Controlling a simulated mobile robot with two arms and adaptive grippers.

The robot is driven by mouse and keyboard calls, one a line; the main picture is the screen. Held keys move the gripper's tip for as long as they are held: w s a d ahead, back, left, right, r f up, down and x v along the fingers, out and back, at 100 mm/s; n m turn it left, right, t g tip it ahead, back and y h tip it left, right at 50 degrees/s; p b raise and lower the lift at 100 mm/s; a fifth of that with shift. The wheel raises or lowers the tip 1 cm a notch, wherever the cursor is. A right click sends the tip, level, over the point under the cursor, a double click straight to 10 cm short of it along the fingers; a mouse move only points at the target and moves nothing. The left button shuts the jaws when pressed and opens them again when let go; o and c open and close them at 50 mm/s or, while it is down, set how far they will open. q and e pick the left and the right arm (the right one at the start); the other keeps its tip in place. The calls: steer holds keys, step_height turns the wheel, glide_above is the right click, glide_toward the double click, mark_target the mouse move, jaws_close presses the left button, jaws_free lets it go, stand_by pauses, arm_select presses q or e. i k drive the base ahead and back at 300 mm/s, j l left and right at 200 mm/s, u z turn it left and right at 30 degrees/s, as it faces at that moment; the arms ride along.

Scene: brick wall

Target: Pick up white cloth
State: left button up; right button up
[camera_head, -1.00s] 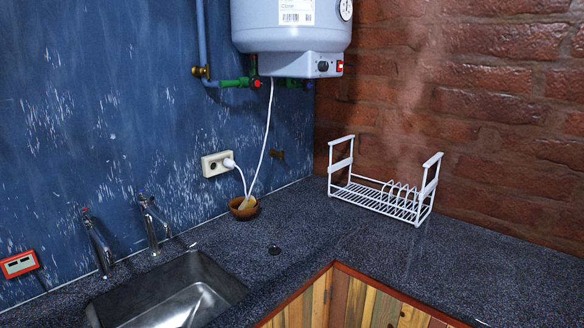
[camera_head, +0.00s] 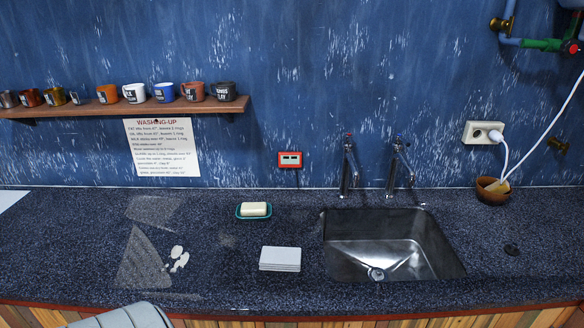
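A flat white rectangular stack (camera_head: 280,258), which looks like the folded white cloth, lies on the dark speckled counter (camera_head: 235,285). It is just left of the steel sink (camera_head: 395,235) and near the counter's front edge. Nothing covers it. Neither of my grippers is in view.
A soap bar in a teal dish (camera_head: 254,216) sits behind the cloth. Two taps stand behind the sink. A mug shelf (camera_head: 120,108) hangs above. A grey rounded object (camera_head: 125,317) shows at bottom left.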

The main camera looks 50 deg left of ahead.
mark_target(276, 259)
steer(key=u, duration=1.55)
